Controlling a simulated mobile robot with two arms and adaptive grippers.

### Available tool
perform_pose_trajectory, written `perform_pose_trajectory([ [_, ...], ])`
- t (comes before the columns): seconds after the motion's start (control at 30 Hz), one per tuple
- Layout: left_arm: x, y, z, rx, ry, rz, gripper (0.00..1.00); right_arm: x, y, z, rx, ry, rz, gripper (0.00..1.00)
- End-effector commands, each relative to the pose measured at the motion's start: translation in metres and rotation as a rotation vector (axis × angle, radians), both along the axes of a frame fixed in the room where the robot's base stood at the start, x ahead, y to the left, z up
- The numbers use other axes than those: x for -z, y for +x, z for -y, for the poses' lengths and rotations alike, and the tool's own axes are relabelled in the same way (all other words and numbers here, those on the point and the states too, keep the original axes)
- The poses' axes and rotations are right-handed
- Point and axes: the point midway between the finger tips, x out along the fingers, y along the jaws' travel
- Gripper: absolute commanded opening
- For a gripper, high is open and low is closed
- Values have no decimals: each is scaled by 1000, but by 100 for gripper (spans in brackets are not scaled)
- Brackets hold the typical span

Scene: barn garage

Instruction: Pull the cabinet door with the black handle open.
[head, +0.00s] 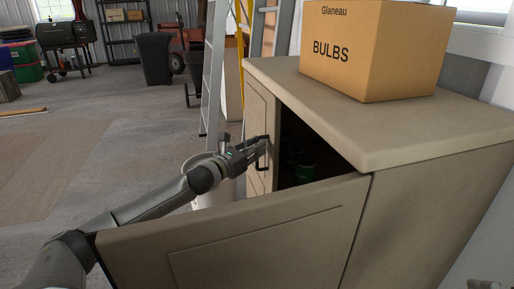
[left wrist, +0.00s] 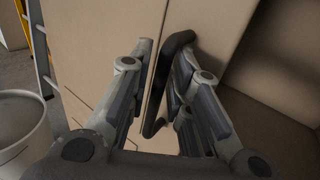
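The tan cabinet (head: 430,205) stands at the right in the head view. Its far door (head: 258,120) carries the black handle (head: 262,155) and looks shut or nearly so. Its near door (head: 235,245) is swung wide open toward me, with my left arm reaching over it. My left gripper (head: 258,147) is at the black handle. In the left wrist view, the handle (left wrist: 163,85) lies between the two parted fingers (left wrist: 163,65), closer to the right finger; whether it touches is unclear. My right gripper is not in view.
A cardboard box marked BULBS (head: 372,50) sits on the cabinet top. A ladder (head: 213,70) and a whitish bucket (left wrist: 22,130) stand beyond the far door. Open concrete floor (head: 100,130) lies to the left.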

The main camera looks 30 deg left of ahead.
Motion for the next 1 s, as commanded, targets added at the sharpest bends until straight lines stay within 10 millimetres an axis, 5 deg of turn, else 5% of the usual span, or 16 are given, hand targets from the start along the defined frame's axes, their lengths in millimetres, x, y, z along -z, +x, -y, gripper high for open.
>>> perform_pose_trajectory([
  [0.47, 0, 8, 2, 1, -1, 0, 19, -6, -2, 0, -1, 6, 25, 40],
  [0.63, 0, 8, 2, 1, 0, 0, 1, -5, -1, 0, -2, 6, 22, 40],
  [1.0, 0, 8, 1, 2, 0, 0, 0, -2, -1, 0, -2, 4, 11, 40],
])
